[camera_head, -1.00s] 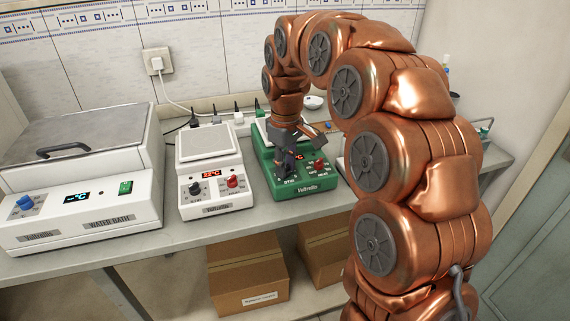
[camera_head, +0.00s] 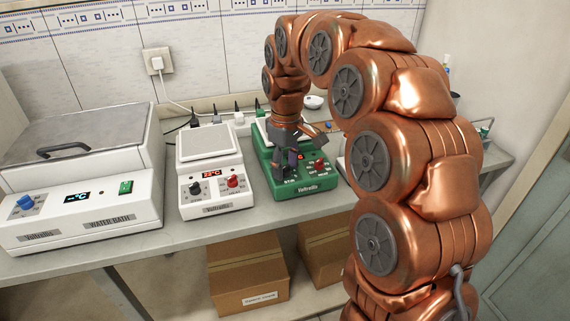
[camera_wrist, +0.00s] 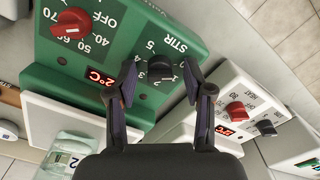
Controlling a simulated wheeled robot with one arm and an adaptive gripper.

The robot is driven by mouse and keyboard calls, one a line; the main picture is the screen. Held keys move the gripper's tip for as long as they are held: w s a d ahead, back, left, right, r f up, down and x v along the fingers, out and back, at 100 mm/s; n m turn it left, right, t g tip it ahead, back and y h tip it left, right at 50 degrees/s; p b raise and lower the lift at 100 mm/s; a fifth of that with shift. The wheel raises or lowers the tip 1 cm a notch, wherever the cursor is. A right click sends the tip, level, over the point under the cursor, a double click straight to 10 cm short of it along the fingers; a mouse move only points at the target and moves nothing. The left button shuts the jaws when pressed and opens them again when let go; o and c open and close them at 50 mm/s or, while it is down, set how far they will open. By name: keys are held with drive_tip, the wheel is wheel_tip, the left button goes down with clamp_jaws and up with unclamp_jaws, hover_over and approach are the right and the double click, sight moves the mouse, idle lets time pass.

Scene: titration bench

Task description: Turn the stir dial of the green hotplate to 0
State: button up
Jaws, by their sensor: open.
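The green hotplate (camera_head: 308,188) stands on the bench right of the white hotplate. Its stir dial (camera_wrist: 160,68) is a dark knob beside the word STIR in the wrist view; the figures 4 and 5 show next to it. My gripper (camera_wrist: 162,72) is open, with one finger on each side of the stir dial. Whether the fingers touch the dial I cannot tell. In the head view my gripper (camera_head: 290,168) is over the front left of the green hotplate and hides most of the stir dial. The red heat dial (camera_wrist: 71,24) is beside it, clear of the fingers.
A white hotplate (camera_head: 210,160) with its own black and red dials stands close on the left. A water bath (camera_head: 90,195) is farther left. Cables and plugs lie along the wall behind. Cardboard boxes (camera_head: 248,275) sit below the bench.

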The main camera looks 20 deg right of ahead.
sight(286, 166)
drive_tip(key=shift+r, duration=0.1)
wheel_tip(286, 166, up, 12)
idle(0.8)
idle(0.3)
drive_tip(key=s+f+m+p, duration=0.2)
drive_tip(key=s+p, duration=0.1)
drive_tip(key=s, duration=0.8)
drive_tip(key=s+f+m+g+p, duration=0.1)
drive_tip(key=s+f+m+p, duration=0.1)
drive_tip(key=s, duration=1)
drive_tip(key=s+f+m+p, duration=0.3)
drive_tip(key=s+p, duration=0.1)
drive_tip(key=s, duration=0.7)
drive_tip(key=shift+s+a+f+g, duration=0.15)
drive_tip(key=shift+s+f+g, duration=0.05)
drive_tip(key=shift+s+g, duration=0.2)
